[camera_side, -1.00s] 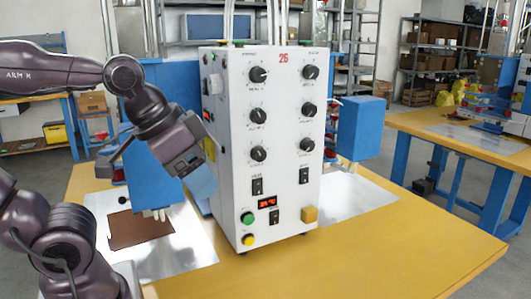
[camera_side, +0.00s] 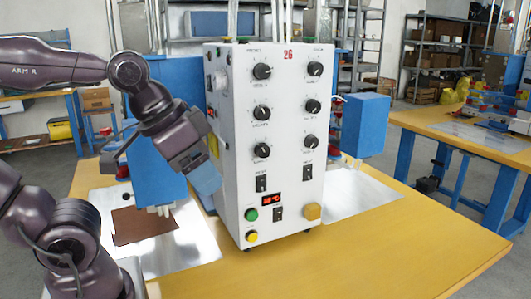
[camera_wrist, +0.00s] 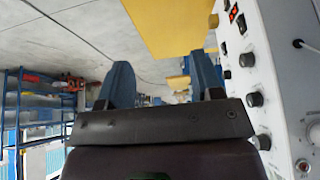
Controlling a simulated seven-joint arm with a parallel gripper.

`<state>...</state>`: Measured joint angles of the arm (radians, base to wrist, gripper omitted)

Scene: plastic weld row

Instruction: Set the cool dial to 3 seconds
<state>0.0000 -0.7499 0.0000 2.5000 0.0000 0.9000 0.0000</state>
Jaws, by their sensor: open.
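A white control box (camera_side: 231,160) stands on the yellow table with two columns of black dials on its front. The left column has an upper dial (camera_side: 262,72), a middle dial (camera_side: 261,112) and a lower dial (camera_side: 262,150). The right column has matching dials, the lowest one (camera_side: 310,142) among them. The labels are too small to read, so I cannot tell which is the cool dial or its setting. My gripper (camera_side: 207,179) is open and empty, left of the box front. In the wrist view its two blue fingers (camera_wrist: 163,80) are apart, with a dial (camera_wrist: 255,99) to their right.
A blue press housing (camera_side: 155,172) stands close behind my gripper. The table front (camera_side: 340,260) is clear.

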